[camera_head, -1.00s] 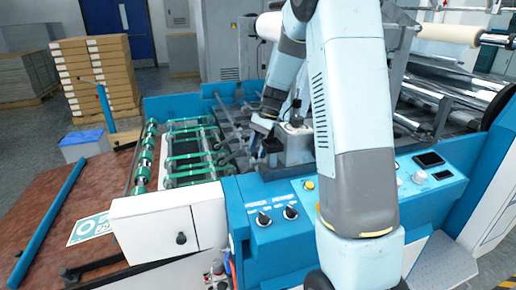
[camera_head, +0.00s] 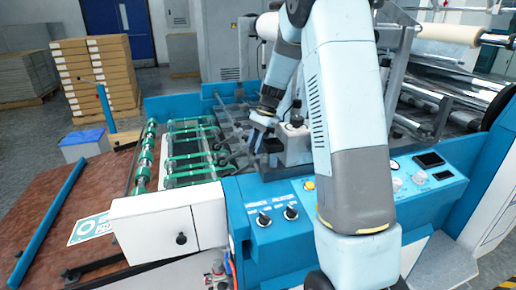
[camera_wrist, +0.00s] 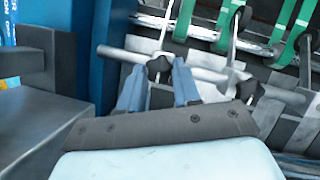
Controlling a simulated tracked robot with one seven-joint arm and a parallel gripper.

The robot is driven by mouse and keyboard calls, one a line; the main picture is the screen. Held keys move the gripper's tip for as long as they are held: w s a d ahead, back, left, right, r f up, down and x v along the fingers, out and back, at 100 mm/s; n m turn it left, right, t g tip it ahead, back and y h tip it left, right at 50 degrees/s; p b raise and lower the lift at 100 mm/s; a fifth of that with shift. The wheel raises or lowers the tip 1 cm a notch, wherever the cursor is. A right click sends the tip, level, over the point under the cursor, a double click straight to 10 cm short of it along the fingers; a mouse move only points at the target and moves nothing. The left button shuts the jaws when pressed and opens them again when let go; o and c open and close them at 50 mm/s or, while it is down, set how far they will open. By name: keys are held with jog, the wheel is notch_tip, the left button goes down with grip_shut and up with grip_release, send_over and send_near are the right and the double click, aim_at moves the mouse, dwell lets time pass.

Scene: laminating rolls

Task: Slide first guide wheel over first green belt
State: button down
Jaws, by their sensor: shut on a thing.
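My gripper (camera_wrist: 158,84) has its two blue fingers on either side of a black star knob (camera_wrist: 158,66) and is shut on it. The knob belongs to a guide wheel holder on a round metal bar (camera_wrist: 205,76). A thin metal arm (camera_wrist: 163,25) runs up from it beside a green belt (camera_wrist: 183,20); the wheel at its end is not clearly seen. More green belts (camera_wrist: 225,22) lie to the right. In the head view, the green belts (camera_head: 187,168) run across the feed table, and my gripper (camera_head: 258,134) is at their right end, partly hidden.
A second black star knob (camera_wrist: 249,90) sits on the same bar to the right. A grey block (camera_wrist: 50,115) stands close on the left. The blue control panel (camera_head: 270,215) lies in front, and a blue side wall (camera_head: 185,100) stands behind the belts.

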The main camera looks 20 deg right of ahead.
jog(key=shift+w, duration=1)
jog(key=c, duration=0.8)
grip_release()
jog(key=v, duration=1.3)
jog(key=shift+d+r, duration=0.15)
jog(key=shift+r, duration=0.15)
